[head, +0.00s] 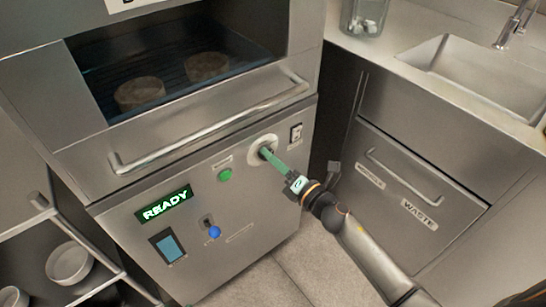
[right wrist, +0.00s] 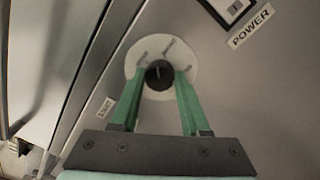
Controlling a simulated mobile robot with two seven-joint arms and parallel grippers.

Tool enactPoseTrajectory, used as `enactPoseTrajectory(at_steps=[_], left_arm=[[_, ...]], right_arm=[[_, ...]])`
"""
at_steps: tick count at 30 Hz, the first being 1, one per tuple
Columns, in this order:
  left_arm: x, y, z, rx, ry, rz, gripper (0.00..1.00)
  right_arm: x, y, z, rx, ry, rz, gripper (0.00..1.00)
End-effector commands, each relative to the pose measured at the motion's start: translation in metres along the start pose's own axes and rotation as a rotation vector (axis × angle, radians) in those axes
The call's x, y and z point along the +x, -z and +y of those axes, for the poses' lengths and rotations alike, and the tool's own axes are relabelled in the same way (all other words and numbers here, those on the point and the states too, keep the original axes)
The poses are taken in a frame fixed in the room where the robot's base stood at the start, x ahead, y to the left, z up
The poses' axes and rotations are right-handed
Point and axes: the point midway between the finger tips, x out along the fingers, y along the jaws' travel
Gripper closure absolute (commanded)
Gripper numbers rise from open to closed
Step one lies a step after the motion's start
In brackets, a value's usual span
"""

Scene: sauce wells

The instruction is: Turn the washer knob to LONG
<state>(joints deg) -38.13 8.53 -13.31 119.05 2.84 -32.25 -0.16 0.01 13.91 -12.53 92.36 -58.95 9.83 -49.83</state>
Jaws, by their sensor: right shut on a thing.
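The washer (head: 245,255) is a steel unit with a lit READY display (head: 165,204). Its round black knob (right wrist: 159,75) sits on a white dial plate (right wrist: 134,60) with dark marks; the dial (head: 257,141) also shows in the head view. My right gripper (head: 268,153) reaches the dial from the lower right. In the right wrist view its two green fingers (right wrist: 160,88) are shut on the knob, one on each side. The knob's pale pointer line points roughly up in that view. I cannot read any LONG label. My left gripper is not in view.
Above the panel is a bar handle (head: 215,128) and an open bay with two round items. A green button (head: 225,174), a blue-tipped lever (head: 214,231) and a power switch (head: 296,132) are near the dial. A WASTE drawer (head: 420,185) and sink (head: 480,80) stand at right.

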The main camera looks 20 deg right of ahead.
Motion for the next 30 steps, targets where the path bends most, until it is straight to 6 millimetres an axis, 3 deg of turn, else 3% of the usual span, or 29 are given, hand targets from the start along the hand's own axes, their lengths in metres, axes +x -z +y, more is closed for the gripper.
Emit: enactPoseTrajectory(at_steps=[30], left_arm=[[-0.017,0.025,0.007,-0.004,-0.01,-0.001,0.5]], right_arm=[[0.0,0.002,0.001,0.966,-0.008,-0.052,1.0]])
